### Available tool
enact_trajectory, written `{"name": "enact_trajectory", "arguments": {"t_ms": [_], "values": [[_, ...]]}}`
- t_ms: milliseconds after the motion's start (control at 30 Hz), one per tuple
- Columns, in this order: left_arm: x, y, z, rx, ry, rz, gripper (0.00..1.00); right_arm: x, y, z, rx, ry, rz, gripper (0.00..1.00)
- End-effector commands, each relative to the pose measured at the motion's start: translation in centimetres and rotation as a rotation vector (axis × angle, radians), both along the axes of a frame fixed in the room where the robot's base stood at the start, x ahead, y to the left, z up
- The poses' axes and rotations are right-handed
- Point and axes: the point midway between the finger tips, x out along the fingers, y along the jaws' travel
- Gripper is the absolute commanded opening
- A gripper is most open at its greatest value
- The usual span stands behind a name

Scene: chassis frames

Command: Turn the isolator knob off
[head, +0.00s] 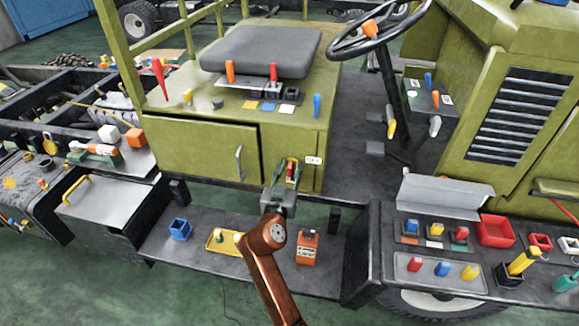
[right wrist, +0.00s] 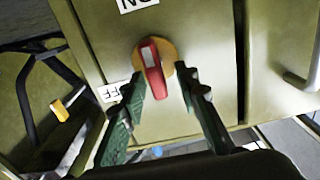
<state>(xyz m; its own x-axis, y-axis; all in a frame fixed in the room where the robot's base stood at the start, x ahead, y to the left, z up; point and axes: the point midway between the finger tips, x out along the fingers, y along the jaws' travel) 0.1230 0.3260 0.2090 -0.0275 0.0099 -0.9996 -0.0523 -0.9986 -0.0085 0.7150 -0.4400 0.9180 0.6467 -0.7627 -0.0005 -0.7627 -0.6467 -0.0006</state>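The isolator knob (right wrist: 152,72) is a red handle with a white stripe on a yellow round base, on the green panel of the seat box. Its handle lies nearly in line with the upside-down ON label (right wrist: 138,4) at the top of the right wrist view. The OFF label (right wrist: 110,92) is to the knob's left there. My right gripper (right wrist: 162,82) is open, its green-and-dark fingers on either side of the handle with visible gaps. In the head view the right gripper (head: 288,174) is in front of the panel and partly hides the knob. My left gripper is not in view.
A cabinet door with a handle (head: 239,162) is left of the knob. Below, a dark shelf holds a blue bin (head: 180,229), a yellow tray (head: 222,242) and an orange device (head: 307,248). A side bench at right carries coloured knobs and a red tray (head: 496,231).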

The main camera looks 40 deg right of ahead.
Motion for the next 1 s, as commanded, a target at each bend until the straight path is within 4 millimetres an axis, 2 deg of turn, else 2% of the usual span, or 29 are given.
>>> {"name": "enact_trajectory", "arguments": {"t_ms": [200,600,1000], "values": [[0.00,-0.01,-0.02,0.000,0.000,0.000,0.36,-0.03,-0.06,-0.03,-0.001,0.001,0.000,0.28],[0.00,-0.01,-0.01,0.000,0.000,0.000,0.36,0.09,0.16,-0.02,-0.001,0.001,0.002,0.01],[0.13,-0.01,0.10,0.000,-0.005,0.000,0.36,0.13,0.24,0.01,-0.008,0.010,0.003,0.00]]}}
